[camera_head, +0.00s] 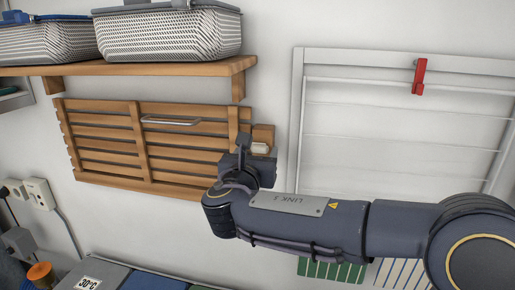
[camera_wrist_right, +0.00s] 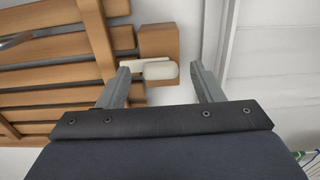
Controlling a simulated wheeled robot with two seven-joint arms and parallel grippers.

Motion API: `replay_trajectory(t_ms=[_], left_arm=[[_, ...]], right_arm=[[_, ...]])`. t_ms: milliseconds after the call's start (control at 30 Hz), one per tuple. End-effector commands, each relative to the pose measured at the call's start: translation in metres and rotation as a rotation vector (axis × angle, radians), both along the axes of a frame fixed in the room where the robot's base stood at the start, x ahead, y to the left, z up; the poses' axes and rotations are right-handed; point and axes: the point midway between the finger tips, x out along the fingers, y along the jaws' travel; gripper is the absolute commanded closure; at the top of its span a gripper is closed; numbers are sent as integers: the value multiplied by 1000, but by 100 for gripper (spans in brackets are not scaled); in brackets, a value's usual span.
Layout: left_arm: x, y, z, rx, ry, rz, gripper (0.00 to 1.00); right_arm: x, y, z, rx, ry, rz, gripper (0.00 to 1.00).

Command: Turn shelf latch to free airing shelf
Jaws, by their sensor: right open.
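The airing shelf (camera_head: 108,143) is a slatted wooden panel folded flat against the wall below a wooden wall shelf. It also shows in the right wrist view (camera_wrist_right: 60,78). The shelf latch (camera_head: 260,149) is a small cream piece on a wooden block at the panel's right edge; in the right wrist view the latch (camera_wrist_right: 158,72) lies across, its left end by the panel's edge. My right gripper (camera_head: 254,148) is at the latch. In the right wrist view its open fingers (camera_wrist_right: 160,82) stand on either side of the latch, with gaps visible. My left gripper is out of view.
A white drying rack (camera_head: 298,120) with a red peg (camera_head: 419,77) hangs at the right.

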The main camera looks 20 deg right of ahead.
Motion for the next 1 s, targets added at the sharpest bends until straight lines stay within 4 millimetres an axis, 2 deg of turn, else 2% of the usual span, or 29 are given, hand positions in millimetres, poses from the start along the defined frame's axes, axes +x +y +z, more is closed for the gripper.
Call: replay_trajectory(t_ms=[100,367,700,1000], left_arm=[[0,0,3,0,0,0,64],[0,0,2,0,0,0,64],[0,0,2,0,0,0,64],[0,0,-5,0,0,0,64]], right_arm=[[6,-5,0,0,1,1,40],[7,-5,-1,1,2,1,40],[7,-5,-1,2,1,1,83],[7,-6,-2,29,-20,1,85]])
